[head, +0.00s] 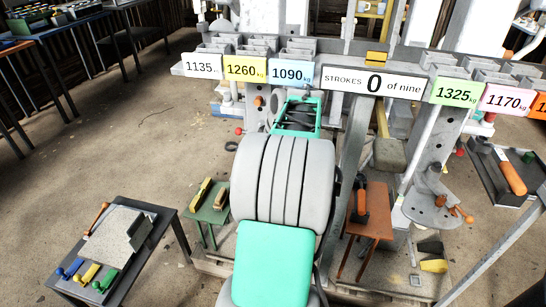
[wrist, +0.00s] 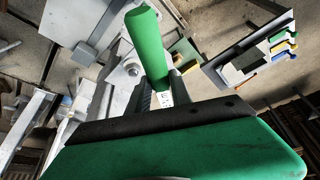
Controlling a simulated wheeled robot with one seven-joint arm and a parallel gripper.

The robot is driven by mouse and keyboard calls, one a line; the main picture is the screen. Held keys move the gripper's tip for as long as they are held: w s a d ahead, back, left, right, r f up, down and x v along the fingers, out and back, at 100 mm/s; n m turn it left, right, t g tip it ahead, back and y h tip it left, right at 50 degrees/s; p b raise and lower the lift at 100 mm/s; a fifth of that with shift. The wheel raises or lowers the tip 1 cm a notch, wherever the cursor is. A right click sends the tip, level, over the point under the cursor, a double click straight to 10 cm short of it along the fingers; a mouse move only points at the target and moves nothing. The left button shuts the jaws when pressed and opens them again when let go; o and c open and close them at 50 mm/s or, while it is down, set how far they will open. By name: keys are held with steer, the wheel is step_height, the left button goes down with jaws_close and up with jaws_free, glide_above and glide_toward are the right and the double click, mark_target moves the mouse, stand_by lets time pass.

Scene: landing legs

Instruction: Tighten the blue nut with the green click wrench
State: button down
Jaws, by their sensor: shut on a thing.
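My gripper (wrist: 164,90) shows in the wrist view, shut on a thick green cylindrical handle, which I take as the green click wrench (wrist: 147,38). The handle sticks out past the fingers toward the top of the picture. A white marking shows between the fingers; the wrench's working end is not clear. In the head view, my own arm hides the fingers and the wrench. I cannot make out the blue nut in either view. A sign (head: 373,82) reads "STROKES 0 of nine".
A dark table (head: 165,222) at left bears a grey block and blue, yellow and green handled tools. A small green table (head: 205,217) and a reddish table (head: 372,222) stand either side of my arm. A tray (head: 490,165) stands at right.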

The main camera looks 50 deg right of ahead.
steer(key=shift+s+d+f, duration=0.15)
steer(key=shift+s+d, duration=0.85)
steer(key=shift+d, duration=0.2)
steer(key=shift+s, duration=0.1)
steer(key=shift+f+b, duration=1.95)
steer(key=shift+f, duration=1)
steer(key=shift+f+b, duration=0.55)
steer(key=shift+f, duration=0.6)
steer(key=shift+a, duration=0.1)
steer(key=shift+a+m+h, duration=0.3)
steer(key=shift+a+m, duration=0.4)
steer(key=shift+a, duration=0.35)
steer(key=shift+w, duration=0.2)
steer(key=shift+w+a+m+h, duration=0.2)
steer(key=shift+a+m, duration=0.2)
steer(key=shift+a, duration=0.15)
steer(key=shift+w+a+m+h, duration=0.1)
steer(key=shift+w+a+m, duration=0.05)
steer(key=shift+a+m, duration=0.3)
